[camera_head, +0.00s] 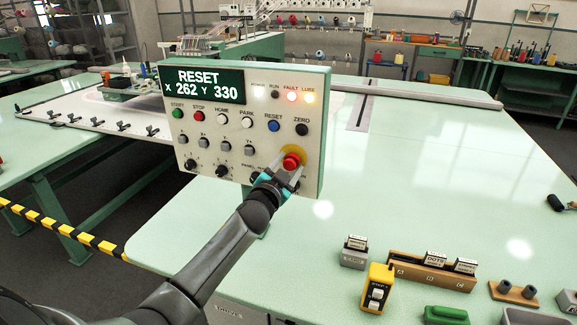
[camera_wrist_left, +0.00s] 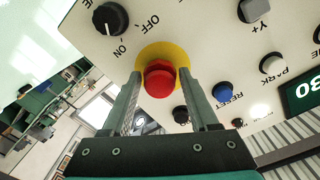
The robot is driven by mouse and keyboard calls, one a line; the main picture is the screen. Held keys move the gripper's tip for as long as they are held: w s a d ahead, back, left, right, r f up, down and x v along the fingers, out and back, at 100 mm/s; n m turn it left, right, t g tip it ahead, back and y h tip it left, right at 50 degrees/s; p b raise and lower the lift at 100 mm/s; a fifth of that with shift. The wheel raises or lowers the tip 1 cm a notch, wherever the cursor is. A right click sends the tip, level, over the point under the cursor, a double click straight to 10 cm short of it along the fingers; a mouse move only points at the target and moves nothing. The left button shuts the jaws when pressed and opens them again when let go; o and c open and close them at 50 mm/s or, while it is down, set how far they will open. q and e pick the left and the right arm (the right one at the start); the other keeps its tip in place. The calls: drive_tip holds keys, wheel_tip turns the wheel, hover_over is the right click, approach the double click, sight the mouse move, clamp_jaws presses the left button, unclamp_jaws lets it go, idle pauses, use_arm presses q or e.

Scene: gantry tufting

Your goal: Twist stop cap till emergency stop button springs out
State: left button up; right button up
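The emergency stop button is a red round cap (camera_head: 291,160) on a yellow disc (camera_head: 296,153) at the lower right of the control panel. The red cap (camera_wrist_left: 160,78) and yellow disc (camera_wrist_left: 154,51) are large in the left wrist view. My left gripper (camera_head: 281,174) is at the panel, in front of the button. In the wrist view its two fingers (camera_wrist_left: 160,88) stand on either side of the cap, with small gaps seeming to show between cap and fingers. Contact cannot be told for certain. My right gripper is not in view.
The panel (camera_head: 240,155) shows RESET and X 262 Y 330, with the fault and lube lamps lit. Knobs and push buttons surround the stop button. A yellow pendant (camera_head: 377,288), a wooden card holder (camera_head: 430,272) and small blocks stand front right. The green table beyond is mostly clear.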

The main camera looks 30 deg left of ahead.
use_arm(q)
drive_tip(key=o, duration=0.3)
drive_tip(key=v, duration=1.5)
drive_tip(key=shift+s, duration=0.1)
